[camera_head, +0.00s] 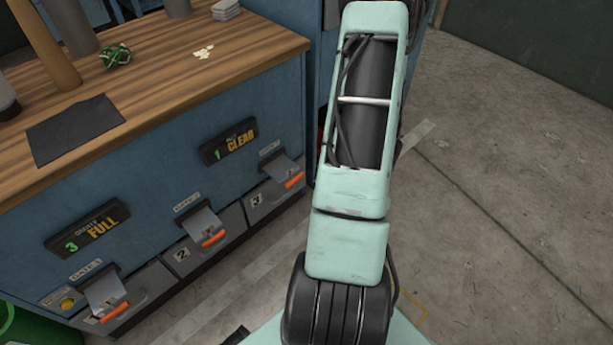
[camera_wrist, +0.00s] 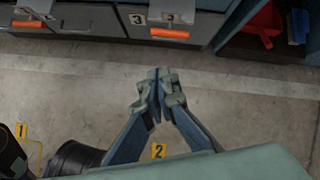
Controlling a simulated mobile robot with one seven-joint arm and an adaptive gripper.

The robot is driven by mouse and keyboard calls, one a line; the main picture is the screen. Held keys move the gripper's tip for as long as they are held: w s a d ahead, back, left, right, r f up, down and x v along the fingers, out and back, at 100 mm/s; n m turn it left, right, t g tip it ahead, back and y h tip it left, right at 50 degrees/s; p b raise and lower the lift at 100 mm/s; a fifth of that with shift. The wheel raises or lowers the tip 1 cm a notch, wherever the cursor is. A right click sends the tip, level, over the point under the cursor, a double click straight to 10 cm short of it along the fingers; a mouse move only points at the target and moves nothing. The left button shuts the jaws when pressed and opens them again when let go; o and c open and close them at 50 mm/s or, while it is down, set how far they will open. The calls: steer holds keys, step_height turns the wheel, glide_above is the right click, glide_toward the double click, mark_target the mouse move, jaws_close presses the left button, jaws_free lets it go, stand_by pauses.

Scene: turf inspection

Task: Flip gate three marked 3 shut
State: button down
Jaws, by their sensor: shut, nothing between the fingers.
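Gate three is the rightmost gate flap (camera_head: 277,170) low on the blue cabinet front in the head view, with an orange handle edge. It juts outward at a tilt from the front. A plate marked 3 (camera_wrist: 137,18) and gate three's orange handle (camera_wrist: 170,33) show at the top of the wrist view. My gripper (camera_wrist: 160,78) is shut and empty, over the floor, below the handle in the wrist view and apart from it. My arm fills the middle of the head view; the gripper does not show there.
Gate two (camera_head: 203,224) and the leftmost gate (camera_head: 106,294) also jut out. Displays read 3 FULL (camera_head: 88,230) and 1 CLEAR (camera_head: 229,142). A wooden counter (camera_head: 170,75) tops the cabinet. The concrete floor is open.

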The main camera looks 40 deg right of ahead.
steer(key=m, duration=0.1)
steer(key=f+m, duration=0.1)
steer(key=f+m+t, duration=0.1)
steer(key=m, duration=0.1)
steer(key=shift+s+d+f+h, duration=0.25)
steer(key=shift+d+h, duration=0.05)
steer(key=shift+d, duration=0.1)
steer(key=w+r+b+x, duration=0.1)
steer(key=b+x, duration=0.3)
steer(key=x, duration=0.9)
steer(key=shift+w+r, duration=0.3)
steer(key=shift+w, duration=0.25)
